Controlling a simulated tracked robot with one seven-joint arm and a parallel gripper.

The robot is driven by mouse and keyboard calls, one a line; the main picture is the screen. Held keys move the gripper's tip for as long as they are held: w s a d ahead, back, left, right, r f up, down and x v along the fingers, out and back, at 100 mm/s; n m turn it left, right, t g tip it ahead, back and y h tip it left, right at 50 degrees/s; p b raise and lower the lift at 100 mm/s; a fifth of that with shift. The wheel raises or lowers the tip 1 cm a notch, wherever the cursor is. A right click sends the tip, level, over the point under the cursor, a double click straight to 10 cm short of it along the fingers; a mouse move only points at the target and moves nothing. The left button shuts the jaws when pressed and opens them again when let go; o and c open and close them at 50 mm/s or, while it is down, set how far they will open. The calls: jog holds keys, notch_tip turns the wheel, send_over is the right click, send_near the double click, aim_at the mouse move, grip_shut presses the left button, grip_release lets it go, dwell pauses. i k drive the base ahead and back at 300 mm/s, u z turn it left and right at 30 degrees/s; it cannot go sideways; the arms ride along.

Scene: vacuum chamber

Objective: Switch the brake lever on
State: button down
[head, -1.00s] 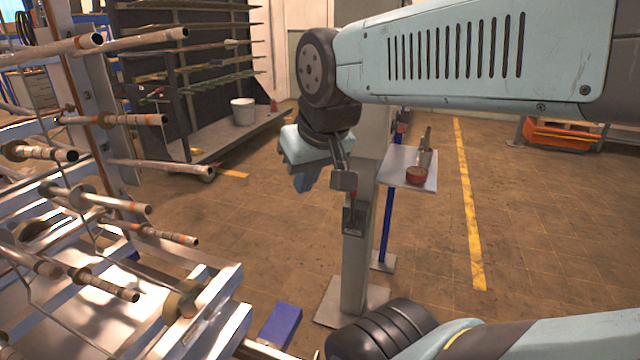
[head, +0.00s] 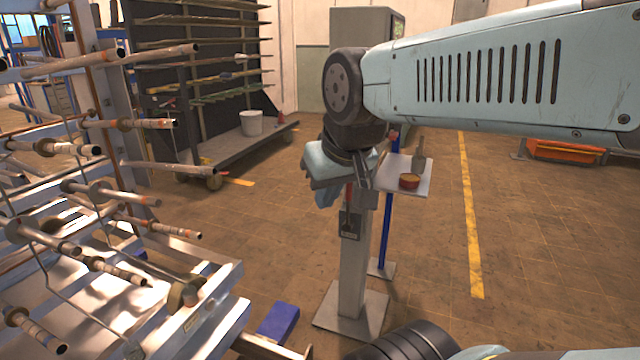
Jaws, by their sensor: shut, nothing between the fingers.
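The brake lever (head: 349,194) is a thin red handle rising from a small dark switch plate (head: 349,226) on the front of a grey post (head: 354,270). It looks to point upward; its top end is partly hidden by my gripper. My gripper (head: 367,196) hangs down from the pale blue wrist, shut and empty. Its tips are just right of the lever, in front of the upper post. I cannot tell whether they touch the lever.
A rack of metal rods (head: 150,235) fills the left. A blue block (head: 278,321) lies low before the post.

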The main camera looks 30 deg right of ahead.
aim_at(347, 227)
jog(key=z, duration=0.1)
jog(key=i, duration=0.95)
jog(key=u, duration=0.1)
